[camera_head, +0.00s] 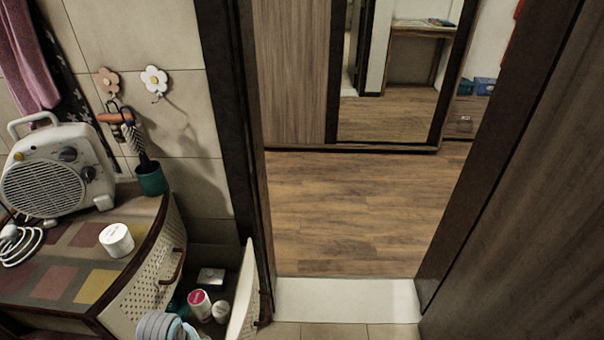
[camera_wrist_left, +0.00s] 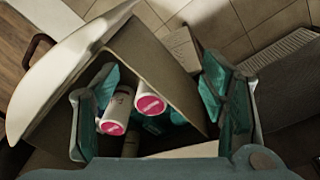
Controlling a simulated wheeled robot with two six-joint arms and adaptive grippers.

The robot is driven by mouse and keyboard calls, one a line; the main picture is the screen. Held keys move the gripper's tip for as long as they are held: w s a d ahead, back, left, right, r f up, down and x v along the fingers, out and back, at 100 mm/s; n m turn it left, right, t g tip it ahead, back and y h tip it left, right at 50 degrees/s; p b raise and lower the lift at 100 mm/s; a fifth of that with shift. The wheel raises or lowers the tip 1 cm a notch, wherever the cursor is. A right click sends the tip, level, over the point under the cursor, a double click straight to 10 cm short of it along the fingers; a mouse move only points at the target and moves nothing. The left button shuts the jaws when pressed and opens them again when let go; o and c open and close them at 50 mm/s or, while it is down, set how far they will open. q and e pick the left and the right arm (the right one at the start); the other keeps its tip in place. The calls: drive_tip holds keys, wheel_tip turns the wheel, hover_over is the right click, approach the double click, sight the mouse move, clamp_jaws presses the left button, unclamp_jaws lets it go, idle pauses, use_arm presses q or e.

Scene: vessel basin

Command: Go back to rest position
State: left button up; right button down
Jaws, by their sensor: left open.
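My left gripper (camera_wrist_left: 160,82) is open in the left wrist view, with its teal fingers spread apart. Two white cylindrical containers with pink-red ends, one (camera_wrist_left: 151,103) and another (camera_wrist_left: 116,112), show between the fingers, inside an open cabinet compartment. I cannot tell how far the fingers are from them, but no container looks clamped. In the head view, a part of my left arm (camera_head: 163,327) shows at the bottom, by the open cabinet door (camera_head: 245,295). The gripper is not clear there. My right gripper is in neither view.
A curved cabinet (camera_head: 75,248) carries a heater (camera_head: 58,178), a white tub (camera_head: 117,240) and a teal cup (camera_head: 151,179). In the open compartment sit a red-topped container (camera_head: 199,304) and a small pale box (camera_head: 211,279). A doorway with clear wooden floor (camera_head: 350,215) lies right.

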use_arm(q)
drive_tip(key=s+d+r+m+t, duration=0.2)
drive_tip(key=s+r+m, duration=0.5)
drive_tip(key=s+m, duration=0.4)
wheel_tip(320, 180, down, 21)
drive_tip(key=s+a+g, duration=0.1)
drive_tip(key=s+a, duration=0.1)
drive_tip(key=s, duration=0.1)
drive_tip(key=s+f+g, duration=0.1)
drive_tip(key=s+f, duration=1)
drive_tip(key=s, duration=0.1)
drive_tip(key=shift+s+n, duration=0.3)
drive_tip(key=shift+s, duration=0.05)
